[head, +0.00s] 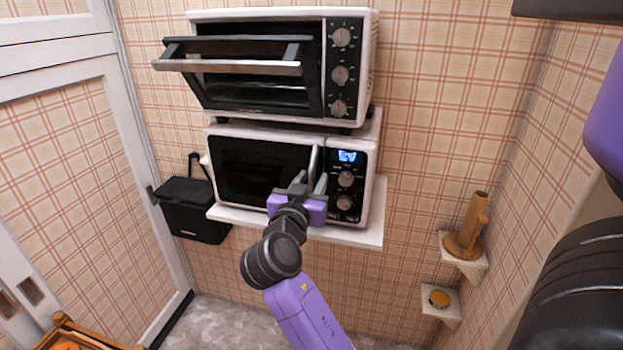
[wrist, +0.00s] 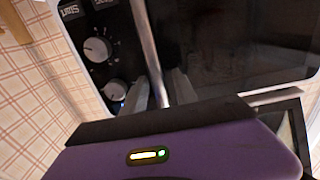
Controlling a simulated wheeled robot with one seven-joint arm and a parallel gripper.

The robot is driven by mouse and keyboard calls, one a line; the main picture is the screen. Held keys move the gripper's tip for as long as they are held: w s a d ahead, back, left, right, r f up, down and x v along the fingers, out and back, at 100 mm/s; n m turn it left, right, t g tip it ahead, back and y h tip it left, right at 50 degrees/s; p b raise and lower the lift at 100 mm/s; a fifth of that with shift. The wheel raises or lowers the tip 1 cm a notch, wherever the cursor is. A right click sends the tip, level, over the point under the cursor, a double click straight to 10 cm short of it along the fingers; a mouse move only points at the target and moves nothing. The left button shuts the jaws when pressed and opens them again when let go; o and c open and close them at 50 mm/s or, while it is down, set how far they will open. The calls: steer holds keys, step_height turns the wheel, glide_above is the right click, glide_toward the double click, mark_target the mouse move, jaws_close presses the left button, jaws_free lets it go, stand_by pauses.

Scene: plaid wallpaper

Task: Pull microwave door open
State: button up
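The white microwave (head: 222,131) with a dark glass door (head: 258,165) sits on a wall shelf, and its door looks shut. Its upright silver handle (head: 314,160) is at the door's right edge, beside the control panel with a lit display. My gripper (head: 311,183) is at the lower part of the handle. In the wrist view my two fingers (wrist: 160,91) stand apart, one on each side of the handle (wrist: 147,42). A small gap seems to show beside the bar, so the fingers look open around it. The lower end of the handle is hidden by my gripper.
A toaster oven (head: 283,15) with its door tilted partly open stands above the microwave. A black box (head: 190,213) hangs at the left.

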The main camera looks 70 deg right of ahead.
jaws_close()
stand_by(1.4)
